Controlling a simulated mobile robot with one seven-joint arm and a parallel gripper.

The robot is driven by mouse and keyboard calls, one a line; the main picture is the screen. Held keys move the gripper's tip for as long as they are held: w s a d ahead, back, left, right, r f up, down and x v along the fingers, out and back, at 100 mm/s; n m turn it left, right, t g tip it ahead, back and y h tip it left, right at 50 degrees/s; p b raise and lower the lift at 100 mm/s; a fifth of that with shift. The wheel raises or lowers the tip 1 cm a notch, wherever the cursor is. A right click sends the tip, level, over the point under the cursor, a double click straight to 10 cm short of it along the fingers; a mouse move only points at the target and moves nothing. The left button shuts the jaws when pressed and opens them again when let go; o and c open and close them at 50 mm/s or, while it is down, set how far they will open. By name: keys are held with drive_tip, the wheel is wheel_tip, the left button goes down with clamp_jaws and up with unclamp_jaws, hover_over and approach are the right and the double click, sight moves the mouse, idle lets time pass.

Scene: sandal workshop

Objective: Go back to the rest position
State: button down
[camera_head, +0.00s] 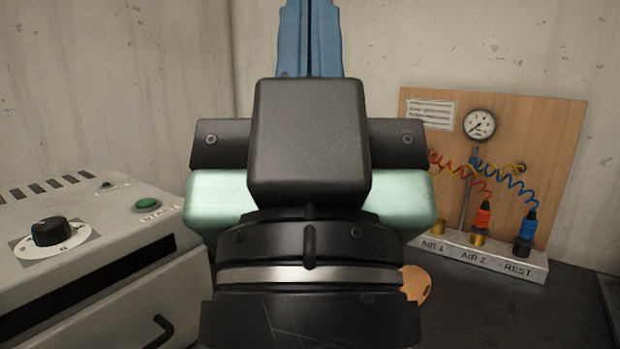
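My gripper (309,35) points up and away in the middle of the head view. Its two blue fingers lie side by side with only a thin dark line between them, and nothing shows held. The fingertips reach the top edge of the picture. My dark wrist and pale green arm parts fill the centre and hide what is behind them. The block (541,272) at the right is labelled AIR 1, AIR 2 and REST. A blue plug (526,226) stands upright at REST.
A grey machine (180,290) with a black dial (47,231) and a green button (148,203) stands close at the left. A wooden panel (560,130) with a gauge (480,124) and coiled hoses stands at the right. A tan round thing (416,284) is partly hidden.

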wheel_tip(320, 180, up, 17)
drive_tip(key=p, duration=1.4)
